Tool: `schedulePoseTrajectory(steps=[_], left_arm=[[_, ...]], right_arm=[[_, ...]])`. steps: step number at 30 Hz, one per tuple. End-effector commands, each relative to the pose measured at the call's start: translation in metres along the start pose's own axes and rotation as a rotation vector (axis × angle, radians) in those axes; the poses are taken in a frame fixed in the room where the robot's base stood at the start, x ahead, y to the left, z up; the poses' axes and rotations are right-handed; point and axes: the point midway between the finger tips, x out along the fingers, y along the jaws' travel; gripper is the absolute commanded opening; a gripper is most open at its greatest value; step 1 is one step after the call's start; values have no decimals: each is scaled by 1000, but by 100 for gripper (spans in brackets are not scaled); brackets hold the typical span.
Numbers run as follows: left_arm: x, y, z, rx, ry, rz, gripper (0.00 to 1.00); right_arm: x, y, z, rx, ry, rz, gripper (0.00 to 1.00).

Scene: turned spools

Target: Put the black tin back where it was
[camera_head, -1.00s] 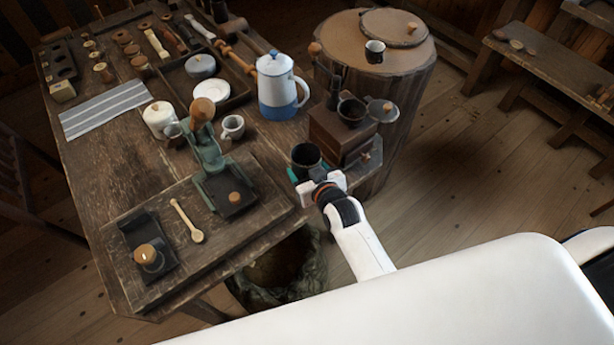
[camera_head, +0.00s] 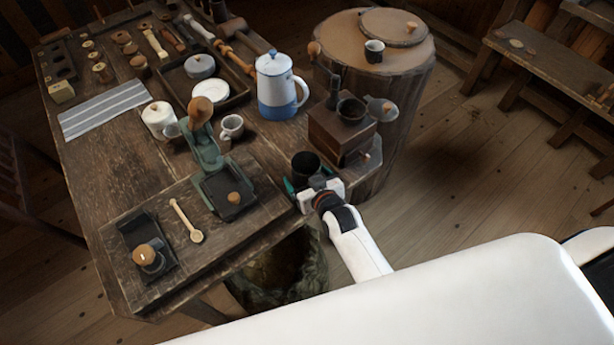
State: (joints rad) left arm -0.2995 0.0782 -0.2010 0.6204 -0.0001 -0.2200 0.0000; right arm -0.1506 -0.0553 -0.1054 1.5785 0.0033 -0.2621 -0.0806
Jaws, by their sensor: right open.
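The black tin (camera_head: 305,161) is a dark open-topped cup near the table's right front corner, just in front of the wooden coffee grinder. It looks upright and seems to stand on the table, though its base is hidden by my gripper. My right gripper (camera_head: 306,184) reaches in from the front right, low at the tin. Its jaws are open around the tin's lower part, with a teal finger showing on the left side. My left gripper is not in view.
The coffee grinder (camera_head: 338,133) stands close behind the tin. A green press (camera_head: 212,160) with a dark base is to the left, on a board. A blue and white pot (camera_head: 277,90) stands further back. A tree-stump stand (camera_head: 395,85) is at the right.

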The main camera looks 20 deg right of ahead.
Motion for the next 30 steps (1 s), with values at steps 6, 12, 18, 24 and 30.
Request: schedulePoseTrajectory(steps=[6,12,18,24,30], left_arm=[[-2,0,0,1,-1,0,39],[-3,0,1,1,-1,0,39],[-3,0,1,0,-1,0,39],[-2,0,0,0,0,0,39],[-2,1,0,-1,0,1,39]], right_arm=[[-12,0,2,0,1,0,87],[-53,0,2,-1,2,0,87],[-94,0,2,0,2,1,87],[-117,0,2,0,1,0,87],[-122,0,3,0,0,0,87]])
